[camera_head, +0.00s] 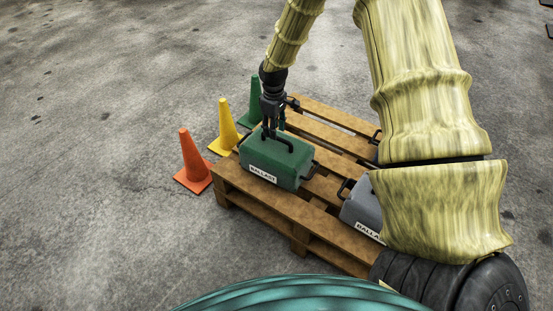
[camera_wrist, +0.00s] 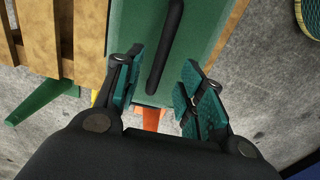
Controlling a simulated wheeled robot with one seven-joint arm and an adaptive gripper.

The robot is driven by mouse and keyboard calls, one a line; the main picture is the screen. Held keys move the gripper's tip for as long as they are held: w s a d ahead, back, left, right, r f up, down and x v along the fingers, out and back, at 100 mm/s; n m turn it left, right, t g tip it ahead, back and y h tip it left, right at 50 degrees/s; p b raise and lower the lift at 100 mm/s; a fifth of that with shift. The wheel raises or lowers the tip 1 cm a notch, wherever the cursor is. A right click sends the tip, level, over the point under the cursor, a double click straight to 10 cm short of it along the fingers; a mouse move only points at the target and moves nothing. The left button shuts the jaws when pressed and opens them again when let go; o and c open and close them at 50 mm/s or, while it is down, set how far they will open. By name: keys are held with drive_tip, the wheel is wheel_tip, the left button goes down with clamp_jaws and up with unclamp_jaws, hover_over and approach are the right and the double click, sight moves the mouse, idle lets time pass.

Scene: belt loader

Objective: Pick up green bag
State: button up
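The green bag (camera_head: 275,164) is a box-like green case with a white "BALLAST" label, a dark top handle and dark side handles. It rests on the left corner of a wooden pallet. My gripper (camera_head: 270,130) is over its top, pointing down at the top handle. In the wrist view the green bag (camera_wrist: 205,35) fills the upper middle, with its black handle (camera_wrist: 167,45) running lengthwise. My gripper (camera_wrist: 158,92) is open, its teal finger pads apart on either side of the handle's line. I cannot tell whether the fingers touch the bag.
The wooden pallet (camera_head: 270,207) also carries a grey "BALLAST" case (camera_head: 362,209) at right, partly hidden by my arm. Orange (camera_head: 193,163), yellow (camera_head: 225,130) and green (camera_head: 254,103) cones stand along the pallet's left side. Concrete floor at left is clear. A racket-like object (camera_wrist: 307,15) shows at the wrist view's edge.

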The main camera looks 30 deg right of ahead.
sight(277, 153)
drive_tip(key=f, duration=0.1)
drive_tip(key=f+b, duration=0.1)
drive_tip(key=f, duration=0.1)
drive_tip(key=s+f+b, duration=0.1)
drive_tip(key=shift+d+f, duration=0.15)
drive_tip(key=shift+d, duration=0.15)
drive_tip(key=shift+f, duration=0.5)
clamp_jaws()
drive_tip(key=shift+w+r, duration=0.15)
